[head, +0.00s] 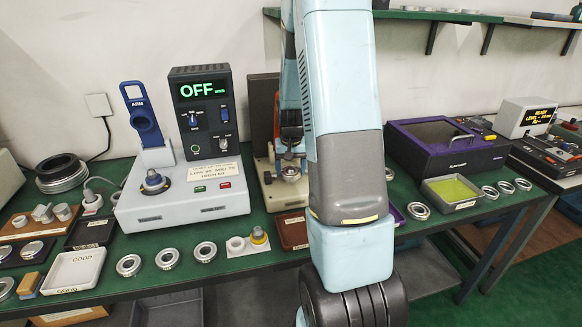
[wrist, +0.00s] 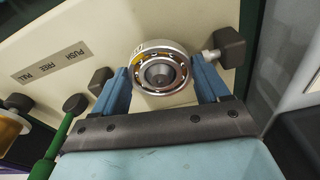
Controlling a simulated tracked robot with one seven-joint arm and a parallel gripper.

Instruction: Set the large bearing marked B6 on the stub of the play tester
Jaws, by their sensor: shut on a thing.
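In the wrist view, a large steel bearing (wrist: 160,68) with visible balls and a yellow mark on its ring sits between the two blue fingers of my gripper (wrist: 162,82), which is shut on it. I cannot read B6 on it. A grey round end, looking like the stub (wrist: 159,74), shows inside the bore; I cannot tell whether the bearing is seated around it or above it. The beige play tester (wrist: 62,62) with its PUSH, FREE, PULL label lies behind. In the head view the tester (head: 287,196) is partly hidden by my arm, with the bearing (head: 290,171) over it.
A grey tester reading OFF (head: 203,90) stands left of the play tester. Dark knobs (wrist: 229,45) and a green lever (wrist: 66,130) are close to my fingers. Several loose bearings (head: 168,258) lie along the front edge. A brown tray (head: 292,230) sits in front.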

